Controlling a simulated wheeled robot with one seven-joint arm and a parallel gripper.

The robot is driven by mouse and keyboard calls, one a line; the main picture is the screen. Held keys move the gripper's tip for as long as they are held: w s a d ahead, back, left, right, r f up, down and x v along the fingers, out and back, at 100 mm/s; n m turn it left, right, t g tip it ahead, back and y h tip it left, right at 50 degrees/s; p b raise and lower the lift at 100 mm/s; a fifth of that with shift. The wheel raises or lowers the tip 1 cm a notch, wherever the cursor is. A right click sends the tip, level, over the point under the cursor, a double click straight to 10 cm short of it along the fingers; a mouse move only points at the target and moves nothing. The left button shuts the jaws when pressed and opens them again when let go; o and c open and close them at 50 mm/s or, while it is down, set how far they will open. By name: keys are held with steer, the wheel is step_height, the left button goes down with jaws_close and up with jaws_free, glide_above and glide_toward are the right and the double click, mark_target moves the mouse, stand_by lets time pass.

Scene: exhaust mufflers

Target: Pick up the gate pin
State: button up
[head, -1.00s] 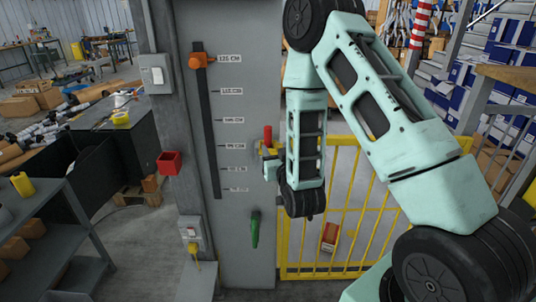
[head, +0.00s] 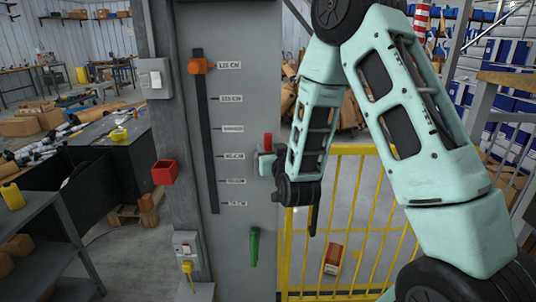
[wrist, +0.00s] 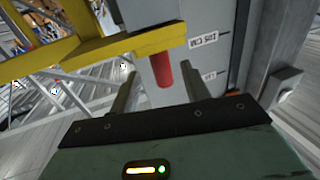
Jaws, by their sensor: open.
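The gate pin (head: 268,140) shows as an upright red cylinder at the top left corner of the yellow gate, beside the grey pillar. In the wrist view the red pin (wrist: 162,74) appears between the two fingers, near the yellow gate bar. My gripper (wrist: 160,88) is open, with one finger on each side of the pin in the picture. I cannot tell whether a finger touches it. In the head view my gripper (head: 265,164) is just below the red part and hides the latch and the pin's lower part.
The yellow gate (head: 345,220) stands right of the grey pillar (head: 250,100). The pillar carries an orange slider (head: 200,66) on a marked scale and a green handle (head: 254,246). A red box (head: 165,170) and a switch (head: 155,78) are at its left.

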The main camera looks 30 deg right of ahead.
mark_target(269, 144)
steer(key=p+x, duration=0.1)
steer(key=x, duration=0.3)
steer(key=shift+w+r, duration=0.15)
jaws_close()
steer(key=shift+r, duration=0.1)
